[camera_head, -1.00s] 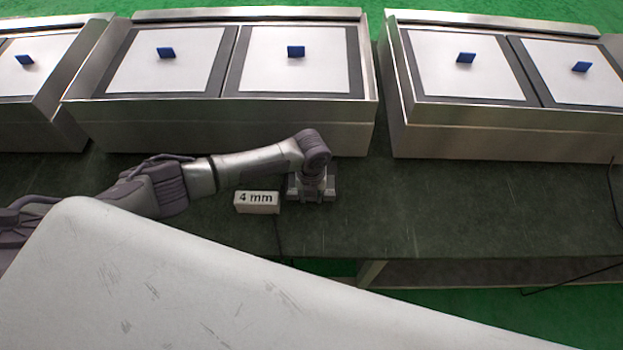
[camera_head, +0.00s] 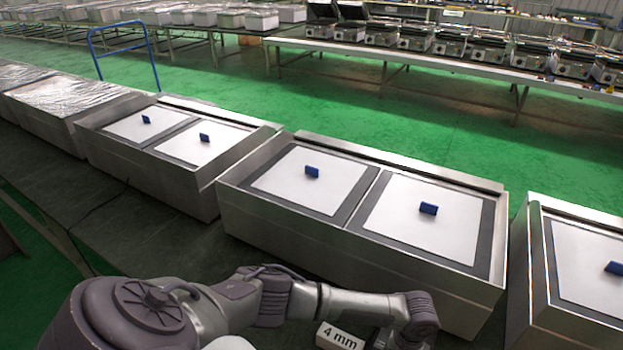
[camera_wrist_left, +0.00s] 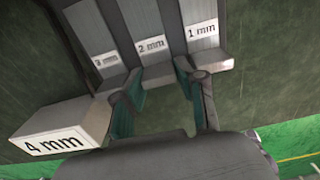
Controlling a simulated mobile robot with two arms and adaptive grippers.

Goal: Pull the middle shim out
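Three labelled grey shims show side by side in the left wrist view: one with a blurred label (camera_wrist_left: 103,42), the middle 2 mm shim (camera_wrist_left: 147,28), and the 1 mm shim (camera_wrist_left: 204,35). My left gripper (camera_wrist_left: 160,88) is open. Its two teal-padded fingers stand either side of the middle shim's near end, with a gap on at least the right side; whether the left finger touches is unclear. In the head view my left arm reaches to the bottom edge, where the gripper is cut off and the three shims cannot be made out. My right gripper is not in view.
The 4 mm block (camera_wrist_left: 60,128) lies close beside the left finger; it also shows in the head view (camera_head: 338,337). A metal heating unit (camera_head: 290,222) with white plates and blue tabs stands behind my arm. More units stand on either side.

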